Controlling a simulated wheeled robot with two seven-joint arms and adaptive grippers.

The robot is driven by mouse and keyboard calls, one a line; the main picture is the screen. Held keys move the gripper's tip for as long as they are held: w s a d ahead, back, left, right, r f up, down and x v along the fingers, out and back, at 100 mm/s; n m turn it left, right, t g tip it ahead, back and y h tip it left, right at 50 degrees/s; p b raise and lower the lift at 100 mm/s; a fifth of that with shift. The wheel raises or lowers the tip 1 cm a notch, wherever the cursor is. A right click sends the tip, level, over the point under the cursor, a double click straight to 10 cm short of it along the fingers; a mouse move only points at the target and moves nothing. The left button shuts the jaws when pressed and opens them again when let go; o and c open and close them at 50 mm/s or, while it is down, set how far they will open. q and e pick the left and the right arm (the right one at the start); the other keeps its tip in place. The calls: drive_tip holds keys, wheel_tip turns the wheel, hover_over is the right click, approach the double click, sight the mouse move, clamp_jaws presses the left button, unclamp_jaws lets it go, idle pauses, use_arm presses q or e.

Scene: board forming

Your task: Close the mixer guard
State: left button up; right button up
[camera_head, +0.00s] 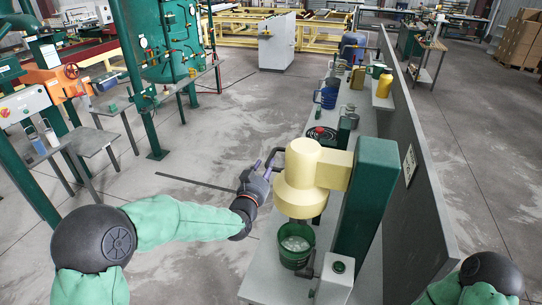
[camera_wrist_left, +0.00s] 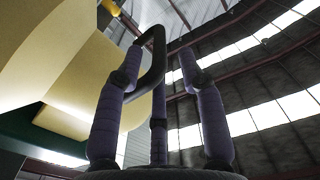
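The mixer has a pale yellow head (camera_head: 301,182) on a green column (camera_head: 367,200), above a green bucket (camera_head: 295,245) with pale contents. A dark bent handle (camera_head: 275,153) sticks out from the left of the yellow head; I cannot tell a separate guard from the head. My left gripper (camera_head: 264,166) is at this handle, left of the head. In the left wrist view the handle (camera_wrist_left: 157,55) passes between its purple fingers, which stand apart; firm contact cannot be seen. My right gripper is out of view; only part of that arm shows at the lower right.
The mixer stands on a grey bench with a small control box (camera_head: 338,268) at its front. A blue jug (camera_head: 326,97) and other containers stand farther back. A grey partition (camera_head: 420,190) runs along the right. Floor left of the bench is open.

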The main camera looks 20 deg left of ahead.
sight(270, 156)
use_arm(q)
drive_tip(key=shift+w+d+p, duration=0.1)
drive_tip(key=shift+w+p, duration=0.55)
drive_tip(key=shift+w, duration=2.3)
clamp_jaws()
